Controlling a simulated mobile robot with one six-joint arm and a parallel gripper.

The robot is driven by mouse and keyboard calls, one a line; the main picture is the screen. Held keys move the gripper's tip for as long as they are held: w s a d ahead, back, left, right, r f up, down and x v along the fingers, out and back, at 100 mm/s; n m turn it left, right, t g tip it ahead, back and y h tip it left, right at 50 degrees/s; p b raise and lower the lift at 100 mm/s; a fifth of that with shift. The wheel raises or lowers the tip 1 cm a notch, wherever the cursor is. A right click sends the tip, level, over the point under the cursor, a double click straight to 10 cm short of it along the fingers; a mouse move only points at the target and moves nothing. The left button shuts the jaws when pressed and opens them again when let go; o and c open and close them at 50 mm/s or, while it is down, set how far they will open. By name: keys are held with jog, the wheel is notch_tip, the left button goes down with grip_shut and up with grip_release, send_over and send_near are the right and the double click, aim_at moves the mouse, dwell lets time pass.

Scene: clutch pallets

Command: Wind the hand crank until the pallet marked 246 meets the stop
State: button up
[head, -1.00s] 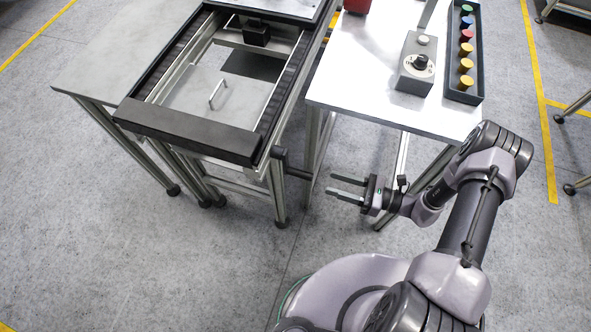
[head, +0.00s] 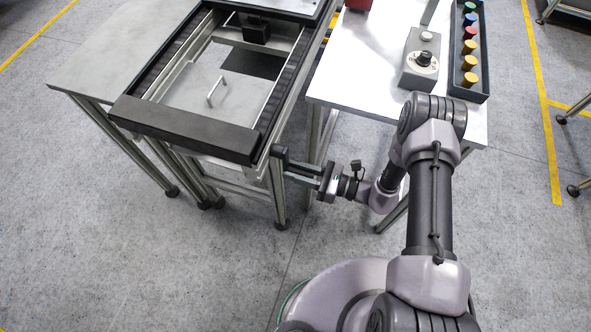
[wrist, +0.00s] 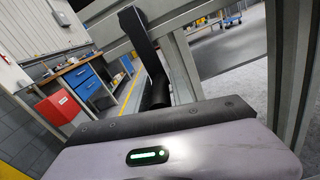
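The black hand crank (head: 278,155) is at the right front corner of the conveyor frame (head: 185,128); its arm (wrist: 140,38) and round handle (wrist: 183,75) show in the wrist view. My gripper (head: 296,173) is at the handle, fingers pointing left toward the crank arm and lying along the handle. The fingers hide part of the handle, and their grip on it is unclear. The wrist view does not show the fingers clearly. A metal plate (head: 286,6) is at the top edge, with a black block (head: 256,30) below it. No number 246 is readable.
A plate with a pull handle (head: 216,91) lies inside the frame. The white table (head: 365,80) at right holds a control box (head: 421,62) and a dark tray (head: 470,88) of coloured knobs. A table leg (head: 314,135) stands close to my gripper. The floor in front is clear.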

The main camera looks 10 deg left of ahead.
grip_shut()
dwell(1.1)
